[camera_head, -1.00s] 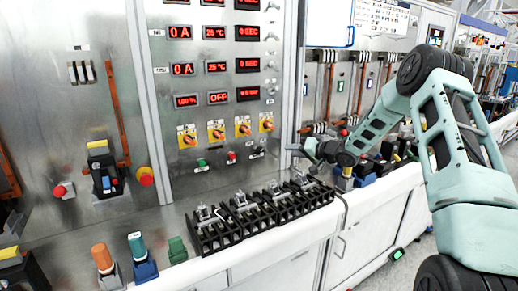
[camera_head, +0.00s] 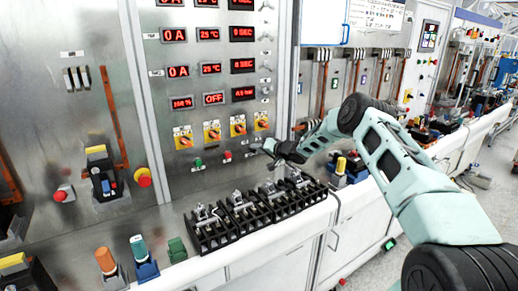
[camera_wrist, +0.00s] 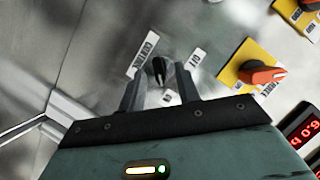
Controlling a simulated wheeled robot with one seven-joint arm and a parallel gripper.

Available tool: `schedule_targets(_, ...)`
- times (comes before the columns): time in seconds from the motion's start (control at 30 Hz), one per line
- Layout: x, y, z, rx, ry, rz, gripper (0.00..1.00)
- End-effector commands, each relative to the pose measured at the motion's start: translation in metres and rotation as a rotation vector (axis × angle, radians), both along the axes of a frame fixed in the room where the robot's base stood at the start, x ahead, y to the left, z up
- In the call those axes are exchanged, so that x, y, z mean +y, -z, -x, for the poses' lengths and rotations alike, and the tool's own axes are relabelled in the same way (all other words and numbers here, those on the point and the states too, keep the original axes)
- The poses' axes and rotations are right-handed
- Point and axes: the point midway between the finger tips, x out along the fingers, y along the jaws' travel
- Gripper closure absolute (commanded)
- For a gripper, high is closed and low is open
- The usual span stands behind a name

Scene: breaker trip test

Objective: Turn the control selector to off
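The control selector (camera_wrist: 158,71) is a small black knob on the metal panel in the wrist view. A "CONTROL" label (camera_wrist: 142,54) is at its upper left, an "OFF" label (camera_wrist: 194,61) at its right, and a small "ON" label below it. My gripper (camera_wrist: 160,74) is open, with one finger on each side of the knob in the picture. I cannot tell whether either finger touches it.
Orange selectors on yellow plates (camera_head: 238,126) sit just above; one (camera_wrist: 262,76) is right of my gripper in the wrist view. Green (camera_head: 198,162) and red (camera_head: 227,156) buttons are to the left. Black breakers (camera_head: 240,212) stand on the bench below. Red displays (camera_head: 213,99) are higher up.

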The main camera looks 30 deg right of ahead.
Motion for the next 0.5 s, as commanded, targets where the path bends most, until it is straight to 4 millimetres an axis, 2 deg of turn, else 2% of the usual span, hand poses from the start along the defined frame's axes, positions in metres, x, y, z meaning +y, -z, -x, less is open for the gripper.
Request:
schedule_targets(0.27,0.0003,0.0004,-0.0012,0.000,0.000,0.000,0.67)
schedule_targets(0.3,0.0002,0.0003,-0.0011,0.000,0.000,0.000,0.73)
schedule_targets(0.4,0.0002,0.0003,-0.0010,0.000,0.000,0.000,1.00)
schedule_targets(0.5,0.0001,0.0002,-0.0011,0.000,0.000,0.000,1.00)
